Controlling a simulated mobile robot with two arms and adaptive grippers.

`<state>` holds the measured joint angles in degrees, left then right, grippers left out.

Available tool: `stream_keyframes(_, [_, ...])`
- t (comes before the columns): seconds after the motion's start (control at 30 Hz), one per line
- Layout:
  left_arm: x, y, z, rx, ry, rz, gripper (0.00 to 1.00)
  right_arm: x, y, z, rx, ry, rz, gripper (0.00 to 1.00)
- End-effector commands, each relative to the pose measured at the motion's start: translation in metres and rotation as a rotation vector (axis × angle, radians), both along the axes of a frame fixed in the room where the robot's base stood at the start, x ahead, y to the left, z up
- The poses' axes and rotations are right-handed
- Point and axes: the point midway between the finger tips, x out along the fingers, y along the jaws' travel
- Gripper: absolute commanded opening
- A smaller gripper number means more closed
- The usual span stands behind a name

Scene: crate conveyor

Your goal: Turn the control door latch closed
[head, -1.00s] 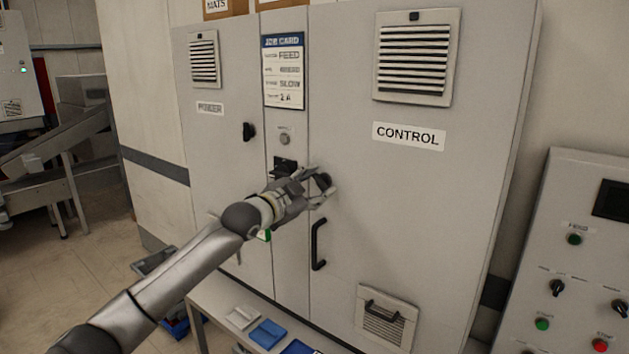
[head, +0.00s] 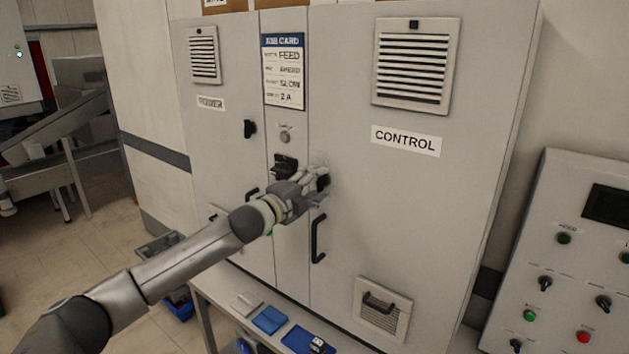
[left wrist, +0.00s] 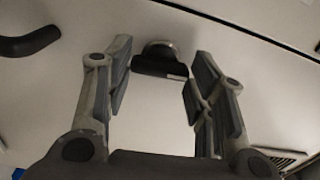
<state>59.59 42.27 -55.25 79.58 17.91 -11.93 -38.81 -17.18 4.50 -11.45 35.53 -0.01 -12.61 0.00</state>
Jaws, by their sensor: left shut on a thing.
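The CONTROL door (head: 420,220) is a tall grey cabinet door that looks flush with its frame. Its dark latch (head: 324,181) sits near the door's left edge, above the black pull handle (head: 318,238). My left gripper (head: 318,184) is at the latch, with its fingers partly covering it. In the left wrist view the latch (left wrist: 160,62) is a short dark bar on a round base. It lies between the two fingers of my left gripper (left wrist: 158,80), one at each end of the bar. My right gripper is not in view.
The other cabinet door (head: 215,150) on the left has its own black latch (head: 249,129). A job card (head: 283,72) hangs between the doors. A low bench with blue trays (head: 270,320) stands below. A button panel (head: 575,270) is at the right.

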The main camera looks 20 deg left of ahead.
Motion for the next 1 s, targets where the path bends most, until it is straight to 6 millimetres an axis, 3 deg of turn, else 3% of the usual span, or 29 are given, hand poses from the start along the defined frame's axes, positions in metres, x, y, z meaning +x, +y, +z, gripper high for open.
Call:
stream_keyframes(0.7, [-0.0001,-0.0004,-0.0011,0.066,-0.023,0.000,0.26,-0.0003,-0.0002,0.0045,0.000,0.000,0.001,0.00])
stream_keyframes(0.73, [-0.0001,-0.0004,-0.0011,0.066,-0.023,0.000,0.54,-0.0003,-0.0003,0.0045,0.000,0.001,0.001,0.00])
stream_keyframes(0.87, [-0.0001,-0.0003,-0.0010,0.066,-0.023,0.000,0.70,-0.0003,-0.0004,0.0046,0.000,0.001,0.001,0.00])
stream_keyframes(1.0, [-0.0001,-0.0002,-0.0007,0.066,-0.023,0.000,0.71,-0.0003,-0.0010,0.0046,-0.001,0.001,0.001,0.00])
